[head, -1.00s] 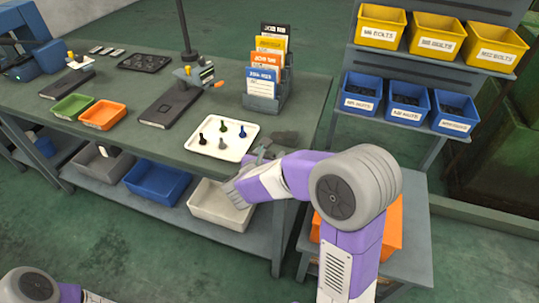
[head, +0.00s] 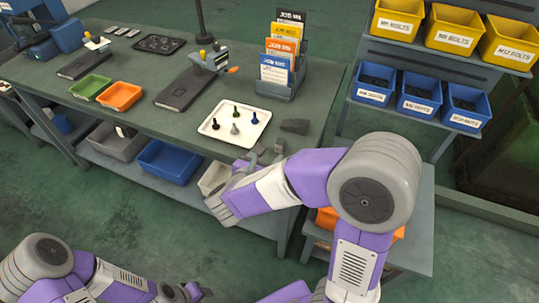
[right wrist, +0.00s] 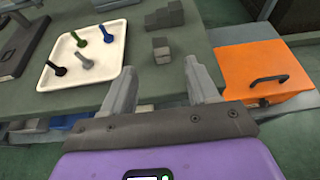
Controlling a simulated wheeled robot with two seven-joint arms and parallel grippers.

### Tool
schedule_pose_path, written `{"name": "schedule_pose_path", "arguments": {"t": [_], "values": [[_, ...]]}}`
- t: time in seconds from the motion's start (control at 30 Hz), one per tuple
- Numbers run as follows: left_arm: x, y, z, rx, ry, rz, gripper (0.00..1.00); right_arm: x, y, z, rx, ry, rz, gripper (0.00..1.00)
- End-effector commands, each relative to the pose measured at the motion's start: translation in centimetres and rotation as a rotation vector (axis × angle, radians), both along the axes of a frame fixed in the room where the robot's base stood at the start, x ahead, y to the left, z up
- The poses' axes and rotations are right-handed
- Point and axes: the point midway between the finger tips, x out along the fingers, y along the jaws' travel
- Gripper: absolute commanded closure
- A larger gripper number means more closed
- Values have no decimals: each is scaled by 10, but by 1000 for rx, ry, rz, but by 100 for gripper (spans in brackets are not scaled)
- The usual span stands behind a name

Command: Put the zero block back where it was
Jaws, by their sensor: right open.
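A small two-tone grey block (right wrist: 161,50) stands on the bench just beyond my right fingertips in the right wrist view. I cannot tell for sure whether it is the zero block. A dark grey stepped block (right wrist: 164,14) lies behind it and also shows in the head view (head: 295,126). My right gripper (right wrist: 160,70) is open and empty, its fingers pointing at the small block over the bench's front edge. In the head view it (head: 262,156) is partly hidden by my wrist. My left gripper (head: 192,291) shows only in part at the bottom edge; its jaws are unclear.
A white tray (head: 258,112) with several coloured plug-like pieces lies left of the blocks. A card rack (head: 292,86) stands behind. An orange drawer box (right wrist: 262,66) is right of the bench. Bins of bolts and nuts fill the rack at right. Bare bench top surrounds the blocks.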

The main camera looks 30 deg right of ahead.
Motion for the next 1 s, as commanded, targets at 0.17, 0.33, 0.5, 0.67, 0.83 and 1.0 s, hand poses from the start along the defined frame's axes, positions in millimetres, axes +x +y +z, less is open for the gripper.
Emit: {"name": "schedule_pose_path", "arguments": {"t": [0.17, 0.33, 0.5, 0.67, 0.83, 1.0], "values": [[0, 0, 1, 0, 0, 0, 57, -4, 2, -7, 18, 19, -9, 41], [0, 0, 0, 0, 0, 0, 57, -30, 2, -88, 242, 188, -137, 41], [0, 0, 0, 0, 0, 0, 57, -103, 32, -205, 694, 391, -523, 41], [0, 0, 1, 0, 0, 0, 57, -159, 88, -275, 1115, 398, -1080, 41], [0, 0, 1, 0, 0, 0, 57, -169, 130, -319, 1413, 151, -1728, 41], [0, 0, 1, 0, 0, 0, 57, -159, 129, -350, 1502, -210, -2170, 41]]}}
